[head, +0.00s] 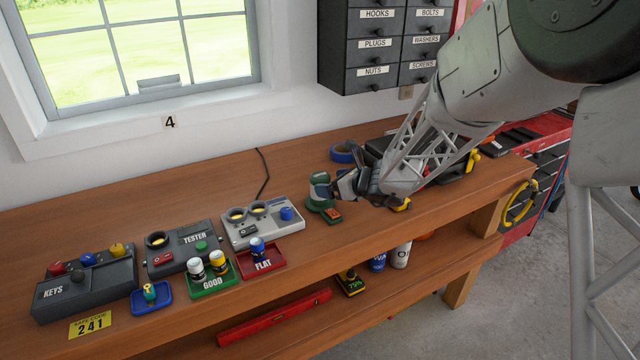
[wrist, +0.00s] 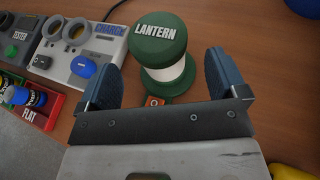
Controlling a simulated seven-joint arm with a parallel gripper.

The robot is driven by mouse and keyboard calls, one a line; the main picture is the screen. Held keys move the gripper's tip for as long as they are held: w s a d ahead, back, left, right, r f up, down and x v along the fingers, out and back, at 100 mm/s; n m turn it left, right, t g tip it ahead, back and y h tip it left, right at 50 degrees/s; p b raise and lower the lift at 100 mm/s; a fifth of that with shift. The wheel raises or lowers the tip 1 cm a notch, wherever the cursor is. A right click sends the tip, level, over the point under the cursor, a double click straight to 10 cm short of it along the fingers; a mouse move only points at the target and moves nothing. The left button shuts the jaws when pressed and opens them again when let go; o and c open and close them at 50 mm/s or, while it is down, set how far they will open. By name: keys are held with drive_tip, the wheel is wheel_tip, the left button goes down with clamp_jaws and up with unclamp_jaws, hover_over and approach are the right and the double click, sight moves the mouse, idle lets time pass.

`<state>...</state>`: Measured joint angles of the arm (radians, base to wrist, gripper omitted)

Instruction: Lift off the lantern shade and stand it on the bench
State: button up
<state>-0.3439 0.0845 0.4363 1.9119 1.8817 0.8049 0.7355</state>
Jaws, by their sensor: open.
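The lantern (head: 319,186) stands upright on the wooden bench (head: 215,205), right of the light grey charger. It has a green top marked LANTERN (wrist: 160,38), a pale cylindrical middle (wrist: 168,76) and a green foot with an orange switch (head: 332,214). The shade is on the lantern; where it parts from the foot cannot be told. My gripper (wrist: 160,58) is open and empty. In the wrist view its two blue fingers are either side of the lantern's near side, with gaps showing. In the head view my gripper (head: 349,184) is just right of the lantern.
The charger (head: 272,222), tester (head: 180,250) and keys box (head: 85,287) line the bench to the left, with red FLAT (head: 262,262) and green GOOD (head: 212,285) trays before them. Blue tape (head: 342,152) lies behind. Bare bench lies behind the boxes.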

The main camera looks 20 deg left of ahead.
sight(320, 182)
drive_tip(key=shift+x, duration=2.6)
drive_tip(key=c, duration=1)
